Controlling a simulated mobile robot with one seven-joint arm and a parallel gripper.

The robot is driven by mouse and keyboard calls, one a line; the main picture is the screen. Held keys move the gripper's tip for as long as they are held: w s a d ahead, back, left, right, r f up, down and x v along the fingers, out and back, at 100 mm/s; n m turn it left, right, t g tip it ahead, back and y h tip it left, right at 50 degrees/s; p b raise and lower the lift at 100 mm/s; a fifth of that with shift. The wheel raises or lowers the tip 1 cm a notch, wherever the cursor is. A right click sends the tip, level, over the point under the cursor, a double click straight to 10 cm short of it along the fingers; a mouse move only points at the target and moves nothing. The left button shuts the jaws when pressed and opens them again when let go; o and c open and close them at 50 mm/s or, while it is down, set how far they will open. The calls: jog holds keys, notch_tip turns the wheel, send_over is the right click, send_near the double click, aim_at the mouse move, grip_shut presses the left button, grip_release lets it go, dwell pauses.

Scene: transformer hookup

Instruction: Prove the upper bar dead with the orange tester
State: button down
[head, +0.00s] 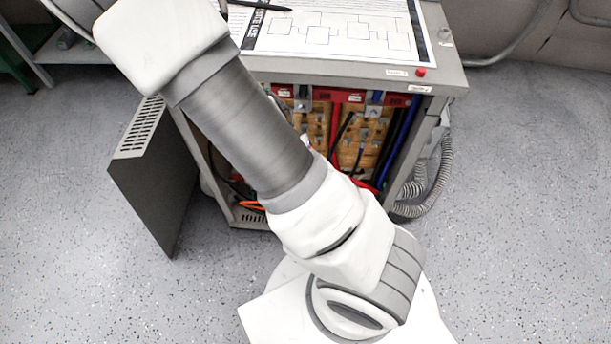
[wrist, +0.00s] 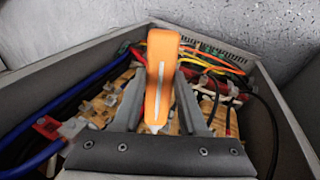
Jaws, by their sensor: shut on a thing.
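The orange tester (wrist: 160,62) stands out from between the two grey fingers of my gripper (wrist: 160,92) in the wrist view. My gripper is shut on it, and its pale strip and narrow end face me. Behind it is the open cabinet, with tan boards (wrist: 104,105), metal fittings and red blocks (wrist: 46,127). In the head view my arm hides my gripper and the tester. A row of red blocks with pale tags (head: 352,97) runs along the top of the cabinet opening. I cannot tell for sure which part is the upper bar, or whether the tester touches anything.
The grey cabinet (head: 452,80) has its door (head: 150,185) swung open at left. Blue cables (wrist: 70,92), a black cable (wrist: 272,125) and yellow and orange wires crowd its inside. A diagram sheet (head: 345,35) and a black pen lie on top. Speckled floor (head: 530,200) is clear at right.

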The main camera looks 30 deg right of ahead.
jog(key=shift+w+d+b, duration=0.3)
jog(key=shift+w+d, duration=0.25)
jog(key=shift+w, duration=0.25)
jog(key=shift+w+d+b, duration=0.3)
jog(key=shift+w+d, duration=0.25)
jog(key=shift+w, duration=0.3)
jog(key=shift+w+d+b, duration=0.3)
jog(key=shift+w+d, duration=0.25)
jog(key=shift+w, duration=0.25)
jog(key=shift+w+d, duration=0.25)
jog(key=shift+w, duration=0.1)
